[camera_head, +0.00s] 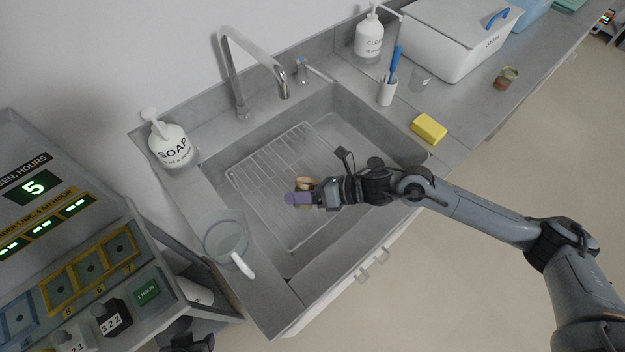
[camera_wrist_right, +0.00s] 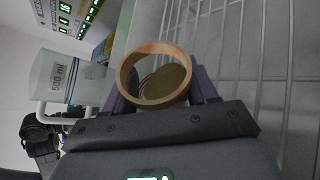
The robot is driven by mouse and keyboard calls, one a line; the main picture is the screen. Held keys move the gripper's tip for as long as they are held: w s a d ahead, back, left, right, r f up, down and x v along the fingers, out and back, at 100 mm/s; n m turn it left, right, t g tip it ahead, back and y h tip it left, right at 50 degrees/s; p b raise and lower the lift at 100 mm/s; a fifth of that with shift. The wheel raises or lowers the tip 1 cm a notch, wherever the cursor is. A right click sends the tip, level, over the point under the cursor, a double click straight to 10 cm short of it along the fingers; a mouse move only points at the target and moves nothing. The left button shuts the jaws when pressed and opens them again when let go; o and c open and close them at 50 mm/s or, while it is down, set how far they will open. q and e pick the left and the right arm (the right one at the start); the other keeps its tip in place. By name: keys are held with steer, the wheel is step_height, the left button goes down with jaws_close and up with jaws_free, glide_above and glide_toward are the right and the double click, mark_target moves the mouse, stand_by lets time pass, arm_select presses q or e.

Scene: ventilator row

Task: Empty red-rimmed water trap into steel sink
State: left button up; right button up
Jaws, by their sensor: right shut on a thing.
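My right gripper (camera_head: 301,197) reaches in from the right over the steel sink (camera_head: 352,143). Its purple-grey fingers are shut on a small round cup, the water trap (camera_head: 304,183), above the wire rack. In the right wrist view the trap (camera_wrist_right: 153,75) sits between the fingers, its tan-orange rim and open mouth toward the camera. Thin reddish lines and a brownish-green disc show inside; I cannot tell whether it holds water. A dark part of what looks like my left gripper (camera_head: 190,343) shows at the bottom edge; its fingers are unclear.
A wire rack (camera_head: 270,175) lies in the sink under the faucet (camera_head: 250,75). A clear jug (camera_head: 226,238) stands on the left front rim, a soap bottle (camera_head: 170,145) behind it. A yellow sponge (camera_head: 429,129) and a small reddish-brown cup (camera_head: 506,78) are on the right counter.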

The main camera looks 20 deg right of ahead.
steer(key=shift+w+r+m+p, duration=0.15)
steer(key=shift+r+m+p, duration=0.15)
steer(key=shift+p, duration=0.3)
steer(key=shift+d+f+m+y, duration=0.1)
steer(key=shift+f+m+y, duration=0.1)
steer(key=shift+m+y, duration=0.1)
steer(key=shift+f+m+g+p, duration=0.25)
steer(key=shift+m+g+p, duration=0.15)
steer(key=shift+p, duration=0.05)
stand_by(0.5)
steer(key=shift+r+m+y+p, duration=0.2)
steer(key=shift+m+y+p, duration=0.1)
steer(key=shift+y+p, duration=0.2)
steer(key=shift+r+p, duration=0.1)
steer(key=shift+p, duration=0.2)
stand_by(0.4)
steer(key=shift+r+m+p, duration=0.15)
steer(key=shift+m+p, duration=0.2)
steer(key=shift+m, duration=0.15)
steer(key=shift+r+m+g+y+p, duration=0.2)
steer(key=shift+m+g+y+p, duration=0.2)
steer(key=shift+y, duration=0.1)
stand_by(0.8)
steer(key=shift+w+d+f, duration=0.1)
steer(key=shift+w+f, duration=0.05)
steer(key=shift+w+d+f+m+y+b, duration=0.2)
steer(key=shift+w+f+m+y+b, duration=0.1)
steer(key=shift+m, duration=0.2)
stand_by(0.7)
